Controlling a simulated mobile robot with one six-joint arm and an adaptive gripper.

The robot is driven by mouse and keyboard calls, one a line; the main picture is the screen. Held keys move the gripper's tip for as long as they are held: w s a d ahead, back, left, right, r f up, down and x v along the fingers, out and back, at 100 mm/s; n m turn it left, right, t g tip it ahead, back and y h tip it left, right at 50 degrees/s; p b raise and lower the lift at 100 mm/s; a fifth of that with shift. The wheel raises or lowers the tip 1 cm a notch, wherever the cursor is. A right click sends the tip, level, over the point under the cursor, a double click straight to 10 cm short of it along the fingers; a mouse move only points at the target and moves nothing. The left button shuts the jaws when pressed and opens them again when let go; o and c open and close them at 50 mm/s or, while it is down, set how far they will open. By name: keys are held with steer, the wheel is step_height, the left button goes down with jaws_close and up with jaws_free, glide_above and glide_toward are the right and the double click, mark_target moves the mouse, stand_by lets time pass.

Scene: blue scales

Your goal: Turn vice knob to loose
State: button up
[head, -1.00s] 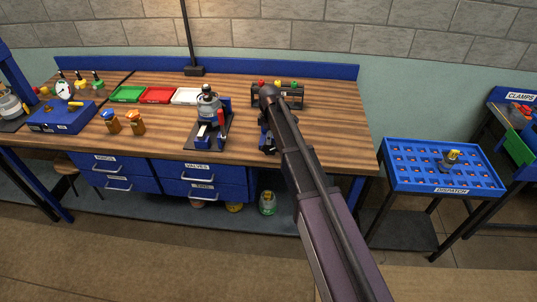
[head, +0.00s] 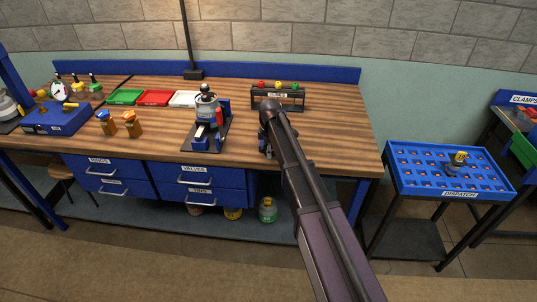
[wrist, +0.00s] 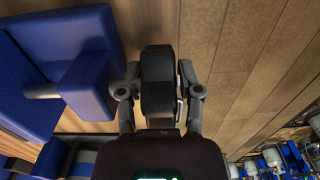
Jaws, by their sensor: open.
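In the head view, a small blue fixture on a black base (head: 207,136) stands near the bench's front edge, with a grey cylinder (head: 207,107) with a black top and a red upright part at its right. I cannot make out which part is the vice knob. My gripper is right of this fixture, mostly hidden behind my arm. In the wrist view my gripper (wrist: 158,90) has its fingers apart, with a dark block between them; I cannot tell whether it is the knob. A blue block with a grey bar (wrist: 42,90) is close at the left.
The wooden bench (head: 330,130) has a black rack with coloured balls (head: 292,100) behind my arm. Green, red and white trays (head: 153,97) are further back. A blue dispatch table (head: 410,180) stands right.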

steer(key=shift+f, duration=0.1)
jaws_close()
steer(key=shift+a, duration=0.35)
steer(key=shift+d, duration=0.25)
steer(key=shift+d+h, duration=0.15)
steer(key=shift+h, duration=0.15)
